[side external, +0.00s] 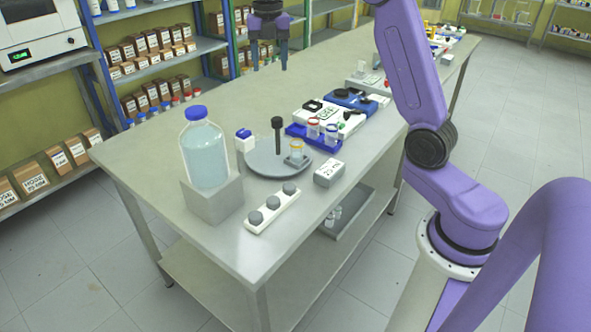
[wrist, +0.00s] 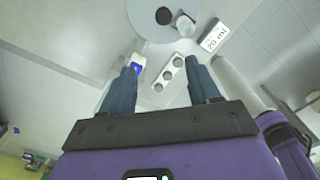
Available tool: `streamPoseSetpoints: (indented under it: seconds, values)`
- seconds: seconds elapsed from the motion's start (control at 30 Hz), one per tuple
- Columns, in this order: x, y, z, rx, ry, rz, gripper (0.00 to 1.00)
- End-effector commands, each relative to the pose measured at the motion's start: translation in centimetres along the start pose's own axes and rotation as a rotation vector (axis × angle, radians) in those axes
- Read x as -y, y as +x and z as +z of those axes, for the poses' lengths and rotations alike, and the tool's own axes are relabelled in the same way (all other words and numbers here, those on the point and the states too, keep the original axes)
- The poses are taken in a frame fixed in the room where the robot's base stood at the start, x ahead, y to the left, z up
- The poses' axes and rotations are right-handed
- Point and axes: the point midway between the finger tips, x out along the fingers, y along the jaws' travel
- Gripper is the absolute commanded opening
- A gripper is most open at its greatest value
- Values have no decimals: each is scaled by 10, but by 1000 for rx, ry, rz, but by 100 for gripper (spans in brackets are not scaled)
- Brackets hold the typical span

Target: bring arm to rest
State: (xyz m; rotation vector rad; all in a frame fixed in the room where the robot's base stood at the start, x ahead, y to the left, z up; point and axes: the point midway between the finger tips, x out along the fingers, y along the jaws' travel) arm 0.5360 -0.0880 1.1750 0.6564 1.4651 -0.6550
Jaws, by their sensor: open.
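My gripper (side external: 269,68) hangs above the far left side of the metal table (side external: 235,95), fingers pointing down. Its two fingers are apart with nothing between them, which the wrist view (wrist: 165,70) also shows. A round grey plate (side external: 268,163) bears a dark upright post (side external: 277,135) and a small glass vessel (side external: 297,152). A white strip with three grey knobs (side external: 271,210) lies in front.
A small white box with a blue top (side external: 244,140) stands beside the plate. A white labelled block (side external: 329,173) and a blue tray (side external: 313,138) with small jars stand to the right, with instruments behind. Shelves with brown boxes (side external: 150,95) line the back. The far left tabletop is clear.

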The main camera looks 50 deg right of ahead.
Motion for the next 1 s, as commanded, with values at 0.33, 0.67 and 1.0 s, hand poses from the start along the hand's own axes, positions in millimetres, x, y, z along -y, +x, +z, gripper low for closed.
streamPoseSetpoints:
  seconds: [0.33,0.67,1.0]
  values:
    - [-13,14,-134,0,324,8,61]
    - [34,40,-250,-7,658,16,61]
    - [125,77,-330,-21,998,17,61]
